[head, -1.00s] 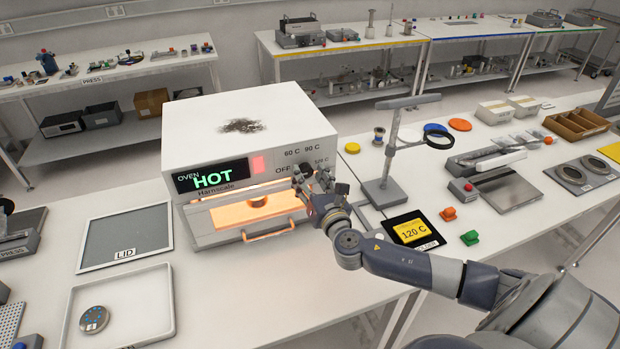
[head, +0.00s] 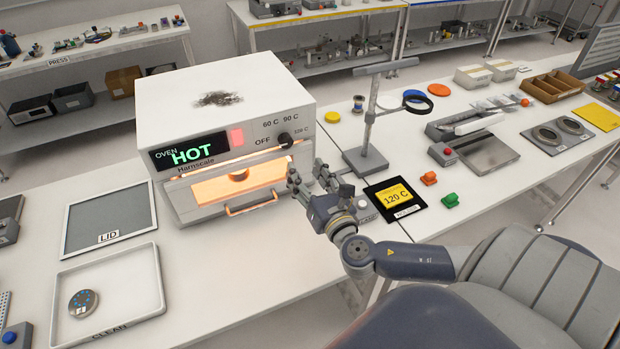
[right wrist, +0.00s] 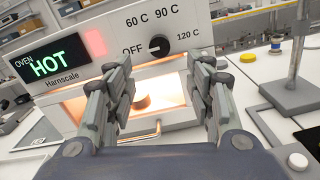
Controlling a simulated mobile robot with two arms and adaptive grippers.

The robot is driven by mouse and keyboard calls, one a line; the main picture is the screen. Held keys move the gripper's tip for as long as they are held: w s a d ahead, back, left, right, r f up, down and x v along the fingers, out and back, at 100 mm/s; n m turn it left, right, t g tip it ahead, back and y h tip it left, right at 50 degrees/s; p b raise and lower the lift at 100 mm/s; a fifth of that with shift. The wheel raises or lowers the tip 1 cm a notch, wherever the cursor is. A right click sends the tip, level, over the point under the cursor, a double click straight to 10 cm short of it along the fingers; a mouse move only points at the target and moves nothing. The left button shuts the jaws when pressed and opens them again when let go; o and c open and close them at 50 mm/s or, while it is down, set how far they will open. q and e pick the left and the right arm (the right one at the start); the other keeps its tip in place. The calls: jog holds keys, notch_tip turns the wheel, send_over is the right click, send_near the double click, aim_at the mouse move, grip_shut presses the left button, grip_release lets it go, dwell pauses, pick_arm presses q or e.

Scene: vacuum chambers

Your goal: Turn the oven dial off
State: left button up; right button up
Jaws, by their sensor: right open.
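The white oven (head: 225,110) stands on the bench with a green HOT display (head: 192,156). Its dark round dial (head: 285,140) sits at the right of the front panel, among the labels OFF, 60 C, 90 C and 120 C. The right wrist view shows the dial (right wrist: 159,46) clear of the fingers, with a light mark toward its left, OFF side; the exact setting is hard to tell. My right gripper (head: 308,174) is open and empty, in front of and below the dial, apart from it. It also frames the oven window in the right wrist view (right wrist: 160,82). My left gripper is not in view.
The oven's handle (head: 251,204) juts out below its glowing window. A grey stand (head: 367,150) and a 120 C card (head: 396,197) are right of my gripper. A lid (head: 110,218) and a tray (head: 108,290) lie at left.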

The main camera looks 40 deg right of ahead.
jog(key=shift+v, duration=0.8)
